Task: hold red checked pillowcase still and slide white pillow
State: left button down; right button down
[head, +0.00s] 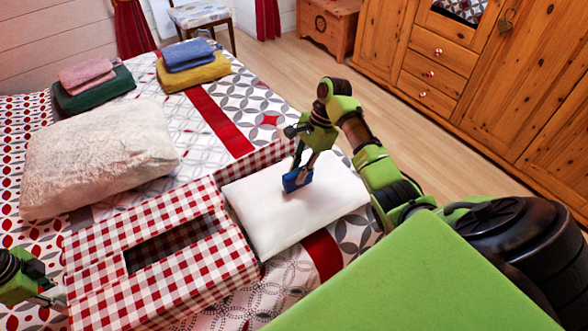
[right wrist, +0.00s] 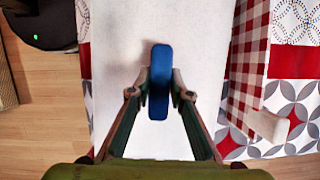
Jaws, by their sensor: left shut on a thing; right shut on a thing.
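The red checked pillowcase (head: 200,281) lies on the bed like a flat box, with a dark rectangular opening in its top. The white pillow (head: 285,222) lies to its right, its left end at the pillowcase's right end; how far it reaches inside is hidden. My right gripper (head: 298,178) is shut on a blue block-like grip (right wrist: 160,75) on top of the white pillow (right wrist: 120,70). In the right wrist view the pillowcase (right wrist: 246,75) is at the right. My left gripper (head: 58,297) is at the pillowcase's left end, shut on its edge; its fingertips are partly hidden.
A fluffy cream pillow (head: 95,155) lies behind the pillowcase. Folded blue and yellow textiles (head: 195,70) and pink and green ones (head: 95,85) sit farther back. The bed's edge runs right of the white pillow, with open floor (head: 300,82) and a wooden wardrobe (head: 480,80) beyond.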

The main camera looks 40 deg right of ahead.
pick_arm(q)
jog(key=shift+d, duration=0.1)
pick_arm(e)
jog(key=c, duration=1.8)
grip_release()
jog(key=shift+o, duration=0.2)
jog(key=shift+r, duration=0.1)
jog(key=v, duration=1.2)
pick_arm(q)
jog(key=c, duration=1.8)
grip_release()
jog(key=shift+o, duration=0.2)
pick_arm(e)
jog(key=shift+w, duration=0.1)
pick_arm(q)
jog(key=shift+r, duration=0.1)
